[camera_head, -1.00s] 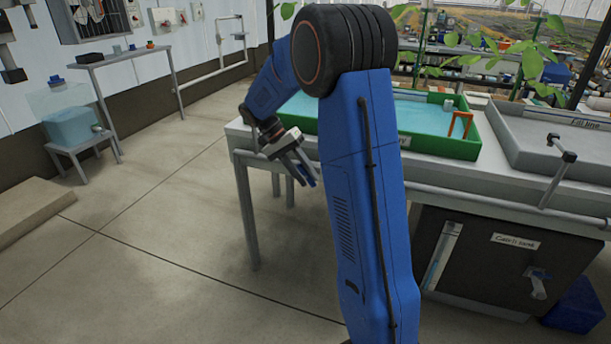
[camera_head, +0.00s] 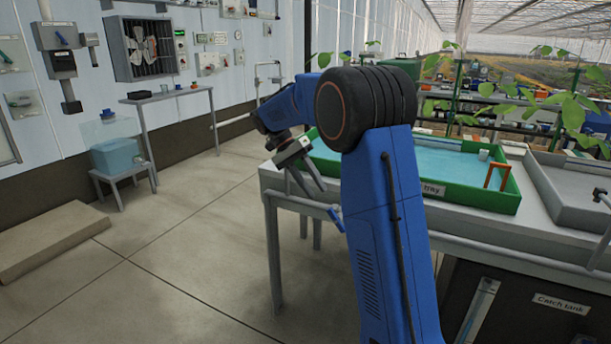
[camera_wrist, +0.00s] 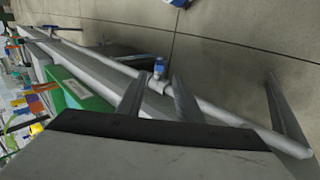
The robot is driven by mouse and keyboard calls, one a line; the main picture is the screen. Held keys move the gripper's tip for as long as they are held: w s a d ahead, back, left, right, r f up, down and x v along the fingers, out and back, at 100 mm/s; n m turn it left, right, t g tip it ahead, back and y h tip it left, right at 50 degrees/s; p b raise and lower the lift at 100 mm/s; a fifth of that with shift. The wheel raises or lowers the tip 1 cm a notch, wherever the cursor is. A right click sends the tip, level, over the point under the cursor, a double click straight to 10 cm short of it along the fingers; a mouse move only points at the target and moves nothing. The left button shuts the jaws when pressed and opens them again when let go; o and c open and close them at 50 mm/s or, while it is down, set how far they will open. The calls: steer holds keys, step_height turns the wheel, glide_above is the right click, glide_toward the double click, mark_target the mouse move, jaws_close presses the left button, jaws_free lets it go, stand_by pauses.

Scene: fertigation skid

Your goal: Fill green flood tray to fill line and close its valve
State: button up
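The green flood tray (camera_head: 508,205) sits on the bench with a sheet of blue water in it; its rim and label also show in the wrist view (camera_wrist: 82,97). No fill line is readable on it. A blue valve handle (camera_head: 336,219) is on the pipe along the bench's front edge, and it shows in the wrist view (camera_wrist: 160,68) beyond the gap between my fingertips. My gripper (camera_head: 308,186) is open and empty, above and left of the handle in the head view. In the wrist view my fingers (camera_wrist: 154,90) are spread apart and do not appear to touch the handle.
A grey tray (camera_head: 570,195) stands right of the green one, with a lever (camera_head: 601,197) at its front. An orange bracket (camera_head: 497,178) stands in the green tray. A catch tank (camera_head: 530,310) is under the bench. The floor to the left is open, with a low platform (camera_head: 45,240).

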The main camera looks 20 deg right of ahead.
steer(key=shift+v, duration=2.2)
stand_by(5.8)
